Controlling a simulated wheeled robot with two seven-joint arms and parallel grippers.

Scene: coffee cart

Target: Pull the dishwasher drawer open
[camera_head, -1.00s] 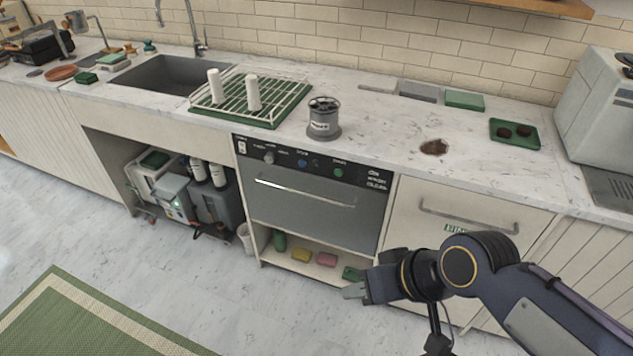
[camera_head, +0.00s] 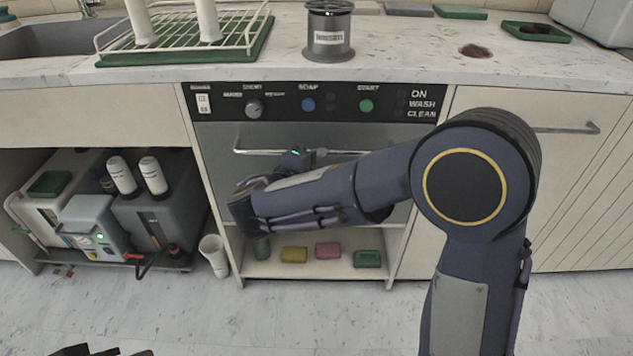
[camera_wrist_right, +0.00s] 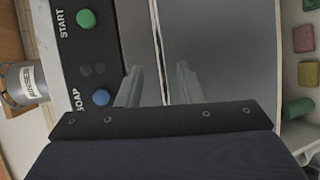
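The dishwasher (camera_head: 215,150) has a grey drawer front below a black control panel, and the front looks closed. Its long metal bar handle (camera_head: 345,153) runs across the upper part of the front. My right arm reaches across the drawer, and its gripper (camera_head: 295,160) is at the left half of the handle, partly hidden by my own wrist. In the right wrist view the two fingers (camera_wrist_right: 158,88) are apart, with the handle bar (camera_wrist_right: 156,40) running between them. I cannot tell whether they touch it. A dark part of my left gripper (camera_head: 100,350) shows at the bottom left edge.
Below the drawer is an open shelf with sponges (camera_head: 328,250) and a green item. Left of it are machines (camera_head: 155,215) under the counter and a white cup (camera_head: 214,256). A grey canister (camera_head: 329,35) and a dish rack (camera_head: 190,35) stand on the counter. The floor in front is clear.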

